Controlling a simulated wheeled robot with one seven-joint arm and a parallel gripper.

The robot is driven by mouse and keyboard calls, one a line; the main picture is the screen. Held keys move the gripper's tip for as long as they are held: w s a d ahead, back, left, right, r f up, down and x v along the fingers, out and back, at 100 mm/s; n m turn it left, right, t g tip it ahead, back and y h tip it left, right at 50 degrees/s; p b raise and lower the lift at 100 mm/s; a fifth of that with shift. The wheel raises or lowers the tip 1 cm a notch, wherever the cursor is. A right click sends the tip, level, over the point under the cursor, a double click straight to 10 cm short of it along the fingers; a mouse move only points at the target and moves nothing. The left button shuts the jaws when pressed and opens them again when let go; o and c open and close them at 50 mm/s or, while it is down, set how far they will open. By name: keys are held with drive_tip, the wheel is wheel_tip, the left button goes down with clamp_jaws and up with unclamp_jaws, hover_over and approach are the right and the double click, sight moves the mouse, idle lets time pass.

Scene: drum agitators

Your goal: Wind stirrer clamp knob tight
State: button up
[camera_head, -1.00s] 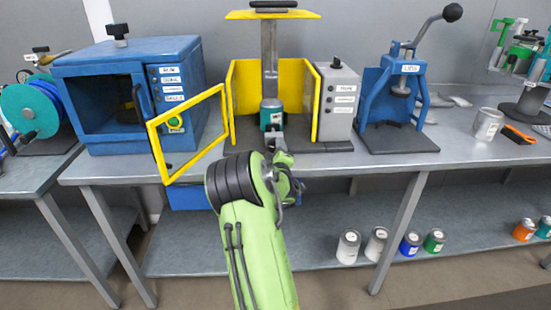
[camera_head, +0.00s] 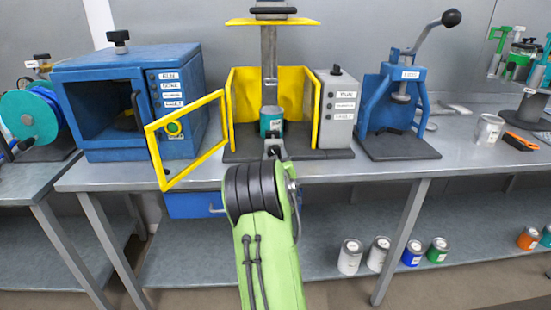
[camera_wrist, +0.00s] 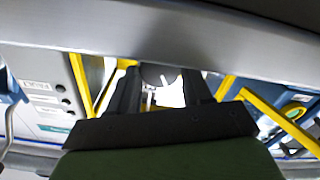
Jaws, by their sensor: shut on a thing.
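The stirrer station has a yellow guard (camera_head: 240,95), a grey column (camera_head: 269,55) and a teal can (camera_head: 271,122) at the column's foot. My gripper (camera_head: 273,145) is just in front of and below the can, over the station's dark base. In the wrist view, my gripper's two dark fingers (camera_wrist: 160,92) close on a dark round knob (camera_wrist: 158,76) with a short white mark, which I take as the clamp knob. The head view does not show this knob clearly, as my gripper and arm cover it. How tight it is cannot be seen.
A grey control box (camera_head: 339,108) and a blue lever press (camera_head: 395,105) stand to the right. The bench front (camera_head: 340,165) is clear; several cans stand on the lower shelf.

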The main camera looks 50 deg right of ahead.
drive_tip(key=shift+f, duration=0.1)
idle(0.4)
drive_tip(key=o, duration=1)
drive_tip(key=shift+o, duration=0.2)
